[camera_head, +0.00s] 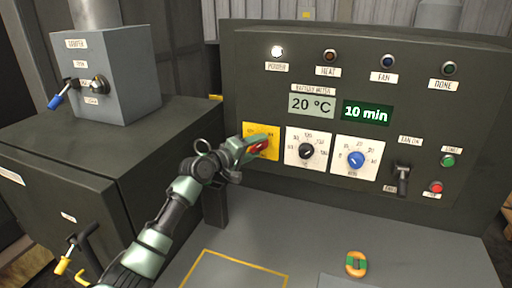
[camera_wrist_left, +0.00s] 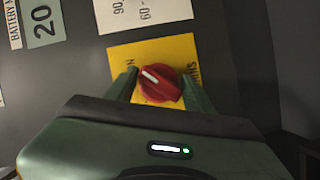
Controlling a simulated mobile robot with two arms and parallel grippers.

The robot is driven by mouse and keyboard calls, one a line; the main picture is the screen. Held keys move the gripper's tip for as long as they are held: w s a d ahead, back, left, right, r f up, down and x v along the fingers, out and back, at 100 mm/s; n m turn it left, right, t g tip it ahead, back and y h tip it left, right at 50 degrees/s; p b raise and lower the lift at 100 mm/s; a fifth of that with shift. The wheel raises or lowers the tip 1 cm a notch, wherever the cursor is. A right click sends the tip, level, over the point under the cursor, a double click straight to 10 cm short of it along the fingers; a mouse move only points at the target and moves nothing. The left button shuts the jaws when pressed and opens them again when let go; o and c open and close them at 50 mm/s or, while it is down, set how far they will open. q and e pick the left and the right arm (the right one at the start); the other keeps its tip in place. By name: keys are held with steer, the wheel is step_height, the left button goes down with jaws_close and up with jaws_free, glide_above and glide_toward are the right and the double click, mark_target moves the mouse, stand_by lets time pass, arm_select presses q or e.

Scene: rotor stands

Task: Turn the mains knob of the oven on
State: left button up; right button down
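The red mains knob (camera_head: 258,147) sits on a yellow plate (camera_head: 251,153) at the left of the oven's panel. It also shows in the left wrist view (camera_wrist_left: 160,83), its white mark pointing to the upper left, towards the lettering "ON" on the plate. My left gripper (camera_head: 255,143) is at the knob, with one finger on each side. In the left wrist view, both fingertips lie against the knob's edges and my left gripper (camera_wrist_left: 160,86) appears shut on it. Part of the knob is hidden by the fingers in the head view. The power lamp (camera_head: 277,51) glows white. My right gripper is not in view.
Right of the mains knob are a black knob (camera_head: 306,151), a blue knob (camera_head: 356,159) and a fan lever (camera_head: 402,178). Displays read 20 °C and 10 min. A green and orange ring-shaped part (camera_head: 355,264) lies on the grey surface. A dark cabinet (camera_head: 150,140) stands at left.

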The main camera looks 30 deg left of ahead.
mark_target(254, 149)
arm_select(q)
steer(key=shift+o, duration=1)
steer(key=shift+f, duration=0.1)
steer(key=s, duration=0.2)
steer(key=s+b, duration=0.1)
steer(key=s, duration=0.1)
steer(key=s+a+b, duration=0.1)
steer(key=s, duration=0.1)
steer(key=shift+s+r, duration=0.5)
steer(key=shift+s, duration=0.35)
